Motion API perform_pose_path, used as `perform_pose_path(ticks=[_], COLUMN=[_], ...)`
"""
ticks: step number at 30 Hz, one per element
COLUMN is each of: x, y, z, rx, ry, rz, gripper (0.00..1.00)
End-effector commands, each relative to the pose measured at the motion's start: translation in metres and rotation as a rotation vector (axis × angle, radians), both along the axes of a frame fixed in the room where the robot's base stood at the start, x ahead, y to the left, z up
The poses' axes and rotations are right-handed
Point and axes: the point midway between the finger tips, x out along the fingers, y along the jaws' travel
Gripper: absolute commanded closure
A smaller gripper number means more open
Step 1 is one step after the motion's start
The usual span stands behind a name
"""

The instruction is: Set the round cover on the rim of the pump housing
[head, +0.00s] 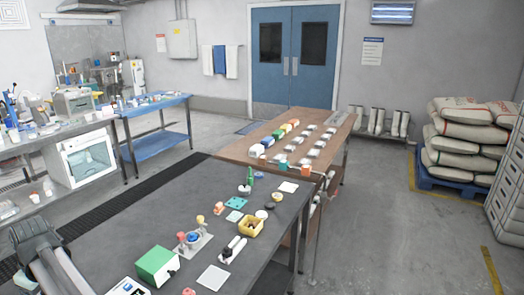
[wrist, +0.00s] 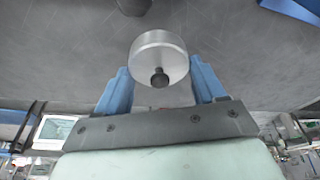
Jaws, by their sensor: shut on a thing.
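My gripper (wrist: 160,76) shows in the wrist view with its two blue fingers on either side of a round silver cover (wrist: 158,48). It is shut on this cover, which has a small black knob facing the camera. The fingertips are partly hidden by the cover. In the head view I cannot make out the gripper or the cover. A grey plate with a blue ring and red and yellow knobbed posts (head: 192,240) stands on the dark table. I cannot tell for sure whether this is the pump housing. In the wrist view no housing rim can be made out.
The dark table (head: 130,215) also holds a green box (head: 157,265), a yellow bin (head: 250,226), a white square pad (head: 213,278) and a black-and-white cylinder (head: 233,249). A brown table (head: 240,119) with rows of small parts stands behind. The dark table's left part is bare.

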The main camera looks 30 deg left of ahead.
Motion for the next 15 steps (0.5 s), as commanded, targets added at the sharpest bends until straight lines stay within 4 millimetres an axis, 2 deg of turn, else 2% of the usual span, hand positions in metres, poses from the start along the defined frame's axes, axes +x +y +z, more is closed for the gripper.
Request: perform_pose_path(ticks=[7,15], x=[0.067,0.157], y=[-0.001,-0.037], z=[-0.019,-0.022], rx=[0.000,0.001], ry=[-0.001,0.000], rz=[-0.099,-0.262], gripper=[0.69,0.69])
